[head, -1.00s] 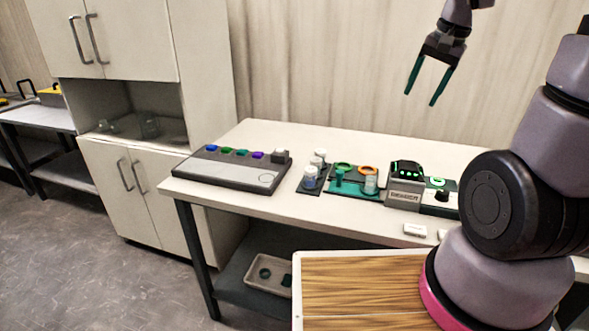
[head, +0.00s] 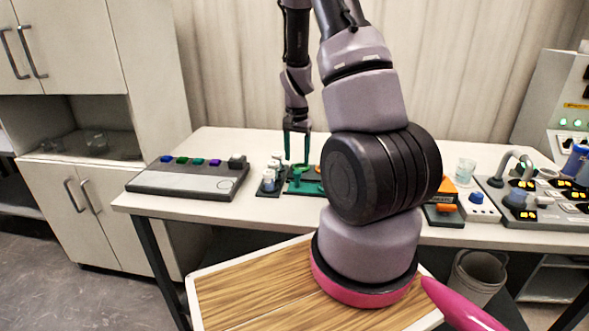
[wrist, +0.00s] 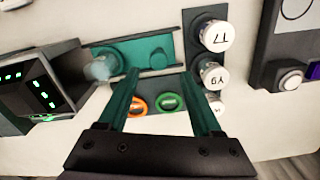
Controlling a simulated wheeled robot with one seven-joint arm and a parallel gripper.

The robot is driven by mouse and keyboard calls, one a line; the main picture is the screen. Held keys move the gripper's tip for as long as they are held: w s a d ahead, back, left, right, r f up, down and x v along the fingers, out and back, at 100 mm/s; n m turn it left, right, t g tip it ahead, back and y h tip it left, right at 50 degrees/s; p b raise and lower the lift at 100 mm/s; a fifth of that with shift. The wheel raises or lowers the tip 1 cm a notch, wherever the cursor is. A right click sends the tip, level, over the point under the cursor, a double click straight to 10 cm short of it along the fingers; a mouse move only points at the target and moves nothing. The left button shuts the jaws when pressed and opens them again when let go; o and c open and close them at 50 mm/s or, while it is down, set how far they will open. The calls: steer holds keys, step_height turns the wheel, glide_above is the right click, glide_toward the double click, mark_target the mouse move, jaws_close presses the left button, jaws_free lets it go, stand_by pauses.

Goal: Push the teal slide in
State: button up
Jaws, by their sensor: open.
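A dark-topped grey panel (head: 188,180) at the left of the bench carries a row of small coloured slides: blue (head: 167,158), two green-to-teal ones (head: 182,160) and (head: 198,161), and purple (head: 215,162). Which of the middle two is teal is hard to tell at this size. My gripper (head: 297,161) points down, open and empty, to the right of this panel, above the teal tray. In the wrist view my gripper (wrist: 161,75) spans part of that tray (wrist: 168,46); only an edge of the panel (wrist: 268,55) shows, with the coloured slides mostly out of frame.
White-capped vials (head: 268,180) stand on a dark rack between panel and gripper; they also show in the wrist view (wrist: 213,38). Orange (wrist: 138,105) and green (wrist: 167,101) rings lie by the tray. A device with green lights (wrist: 40,90) stands beside it. Switch panels (head: 525,195) fill the right.

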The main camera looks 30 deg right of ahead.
mark_target(298, 172)
step_height(298, 172, down, 5)
steer(key=shift+d+f, duration=0.1)
stand_by(0.3)
jaws_close()
stand_by(1.3)
